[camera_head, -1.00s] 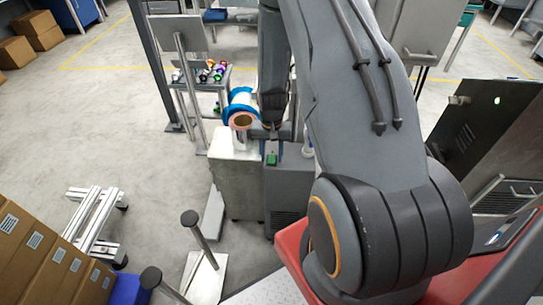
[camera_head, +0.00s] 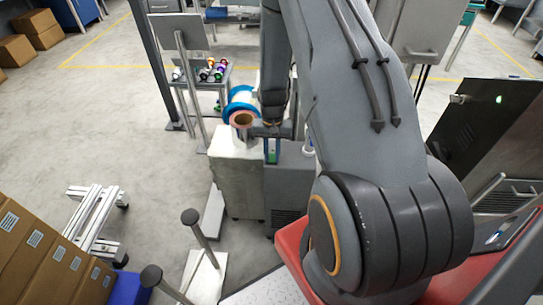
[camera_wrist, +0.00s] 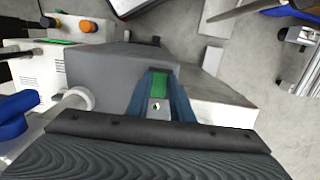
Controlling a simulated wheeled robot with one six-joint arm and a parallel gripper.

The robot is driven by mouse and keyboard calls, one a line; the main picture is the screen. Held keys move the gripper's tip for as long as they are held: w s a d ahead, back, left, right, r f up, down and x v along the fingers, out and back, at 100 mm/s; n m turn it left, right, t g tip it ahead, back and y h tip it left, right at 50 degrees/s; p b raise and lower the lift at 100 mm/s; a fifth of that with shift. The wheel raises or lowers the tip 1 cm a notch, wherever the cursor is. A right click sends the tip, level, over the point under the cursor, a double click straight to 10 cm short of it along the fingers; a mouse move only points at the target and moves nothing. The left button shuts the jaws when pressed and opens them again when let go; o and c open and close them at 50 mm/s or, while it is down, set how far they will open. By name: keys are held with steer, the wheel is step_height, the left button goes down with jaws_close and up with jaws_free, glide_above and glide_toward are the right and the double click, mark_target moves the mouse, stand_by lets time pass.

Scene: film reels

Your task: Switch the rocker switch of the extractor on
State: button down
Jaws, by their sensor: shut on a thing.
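The extractor is a dark grey box (camera_head: 288,185) with a vented front, standing in the middle of the head view. Its grey top also shows in the wrist view (camera_wrist: 95,68). The green rocker switch (camera_head: 272,157) is on its top and shows in the wrist view (camera_wrist: 159,85) between my blue fingers. My gripper (camera_wrist: 162,88) points down at the extractor and is shut on the rocker switch, with one finger on each side. In the head view my gripper (camera_head: 272,148) is small and partly hidden by my arm. Which way the rocker is tilted cannot be told.
A pale metal cabinet (camera_head: 238,185) stands directly left of the extractor. A blue-rimmed reel (camera_head: 240,98) is above it, close to my wrist. A white machine with an orange knob (camera_wrist: 87,26) shows in the wrist view. A post on a base plate (camera_head: 208,275) stands in front.

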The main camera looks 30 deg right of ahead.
steer(key=g+b, duration=0.1)
steer(key=g+y+b, duration=0.1)
steer(key=shift+w+d+f+y+b, duration=0.15)
steer(key=shift+w+d+y+b, duration=0.15)
steer(key=shift+w, duration=0.1)
steer(key=shift+g+b, duration=0.35)
steer(key=shift+g, duration=0.05)
steer(key=shift+r, duration=0.2)
steer(key=c, duration=1.6)
jaws_free()
steer(key=shift+o, duration=0.2)
steer(key=b+v, duration=0.1)
steer(key=v, duration=0.6)
steer(key=shift+d+r+b, duration=0.15)
steer(key=shift+r+b, duration=0.2)
